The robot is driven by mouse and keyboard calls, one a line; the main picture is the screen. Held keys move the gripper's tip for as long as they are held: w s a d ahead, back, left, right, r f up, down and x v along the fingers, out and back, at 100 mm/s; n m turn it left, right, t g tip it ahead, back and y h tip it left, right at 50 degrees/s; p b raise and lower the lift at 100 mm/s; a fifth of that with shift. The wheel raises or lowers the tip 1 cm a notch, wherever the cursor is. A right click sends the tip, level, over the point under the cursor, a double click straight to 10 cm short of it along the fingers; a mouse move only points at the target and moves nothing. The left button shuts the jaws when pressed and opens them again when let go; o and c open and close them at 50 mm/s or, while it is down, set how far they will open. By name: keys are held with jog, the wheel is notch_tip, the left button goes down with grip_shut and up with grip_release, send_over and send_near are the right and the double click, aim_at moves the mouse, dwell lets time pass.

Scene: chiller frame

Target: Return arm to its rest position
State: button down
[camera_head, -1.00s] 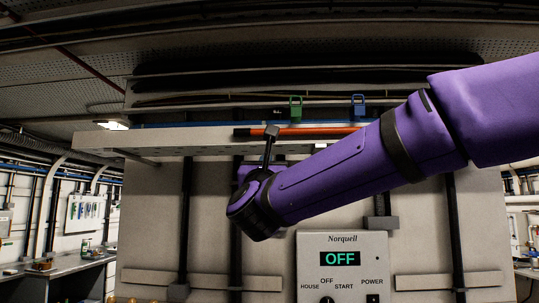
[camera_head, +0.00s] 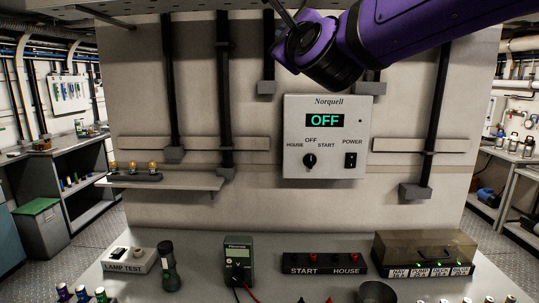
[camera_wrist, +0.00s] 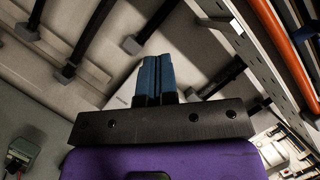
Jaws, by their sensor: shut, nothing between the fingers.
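My purple arm (camera_head: 420,28) reaches in from the top right in the head view. Its dark wrist joint (camera_head: 325,60) hangs in front of the upper wall panel, above the Norquell control box. The gripper's end is cut off by the top edge there. In the wrist view my gripper (camera_wrist: 154,62) shows two blue fingers pressed together, with nothing between them. They are apart from the grey panel behind.
The Norquell box (camera_head: 325,160) reads OFF. Below, a bench (camera_head: 210,280) holds a lamp tester (camera_head: 130,261), a flashlight (camera_head: 167,265), a multimeter (camera_head: 238,262) and a covered switch box (camera_head: 425,252). A small shelf (camera_head: 190,181) juts out at left. An orange bar (camera_wrist: 285,50) crosses the wrist view's upper right.

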jog(key=s+d+f+n+g+h, duration=0.5)
jog(key=s+d+f+n+g, duration=1)
jog(key=s+d+f+n, duration=0.6)
jog(key=s+d+f, duration=0.5)
jog(key=d, duration=0.1)
jog(key=shift+s+f+n+h, duration=0.15)
jog(key=shift+n+h, duration=0.25)
jog(key=shift+d, duration=0.1)
